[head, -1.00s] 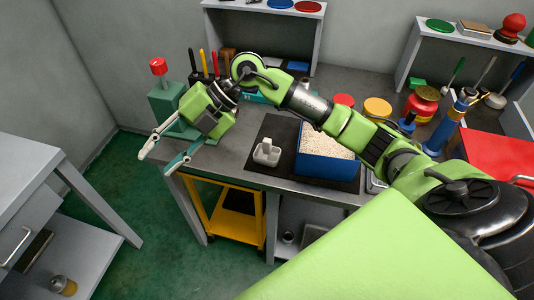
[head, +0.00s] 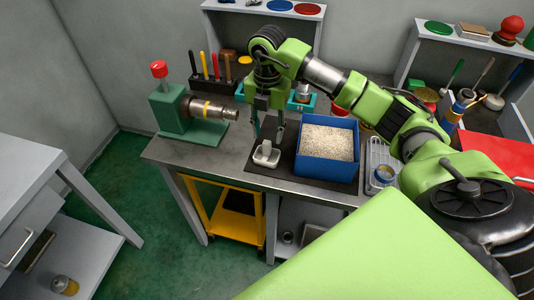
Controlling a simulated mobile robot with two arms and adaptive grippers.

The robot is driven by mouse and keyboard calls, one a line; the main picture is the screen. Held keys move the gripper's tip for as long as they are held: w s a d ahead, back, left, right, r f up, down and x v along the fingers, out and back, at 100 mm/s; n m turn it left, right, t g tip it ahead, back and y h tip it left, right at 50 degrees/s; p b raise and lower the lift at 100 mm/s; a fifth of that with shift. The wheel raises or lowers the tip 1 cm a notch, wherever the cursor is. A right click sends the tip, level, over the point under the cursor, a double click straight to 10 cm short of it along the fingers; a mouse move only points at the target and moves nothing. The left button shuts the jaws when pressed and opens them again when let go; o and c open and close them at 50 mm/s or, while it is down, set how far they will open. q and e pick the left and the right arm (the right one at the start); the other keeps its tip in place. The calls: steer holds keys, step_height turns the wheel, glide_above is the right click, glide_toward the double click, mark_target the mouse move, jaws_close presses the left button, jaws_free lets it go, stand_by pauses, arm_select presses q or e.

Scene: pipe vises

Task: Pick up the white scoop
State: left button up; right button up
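The white scoop (head: 265,157) sits on a dark mat (head: 254,172) on the workbench, left of a blue bin. My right gripper (head: 267,138) points down just above the scoop. Its two fingers are spread, with the tips near the scoop's two sides at its back end. I cannot tell whether the fingertips touch it. My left gripper is not in view.
The blue bin (head: 327,171) of pale grains stands right of the scoop. A green vise (head: 194,127) holding a pipe (head: 212,109) is at left. Upright tools and a teal tray (head: 301,103) stand behind. The bench's front edge is close.

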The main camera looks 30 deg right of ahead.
mark_target(267, 142)
steer(key=f+p, duration=0.1)
steer(key=f, duration=0.1)
steer(key=f+p, duration=0.1)
steer(key=f, duration=0.2)
steer(key=shift+s+a+f, duration=0.15)
steer(key=shift+a+f, duration=0.05)
steer(key=shift+f, duration=0.35)
jaws_close()
